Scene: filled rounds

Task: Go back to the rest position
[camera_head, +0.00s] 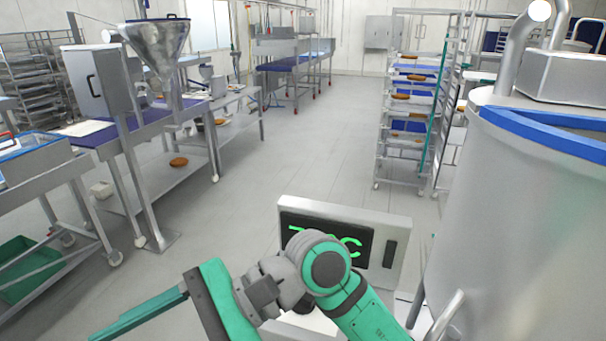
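I see nothing held at the visible finger part. Whether there is a gap between the fingers cannot be made out. My green and grey arm is bent at the bottom middle.
A large steel vat with a blue rim (555,133) stands close on the right. A wheeled rack (408,142) with several filled rounds stands behind it. Steel tables (165,130) with a funnel hopper (160,50) line the left. The grey floor (300,140) between is clear.

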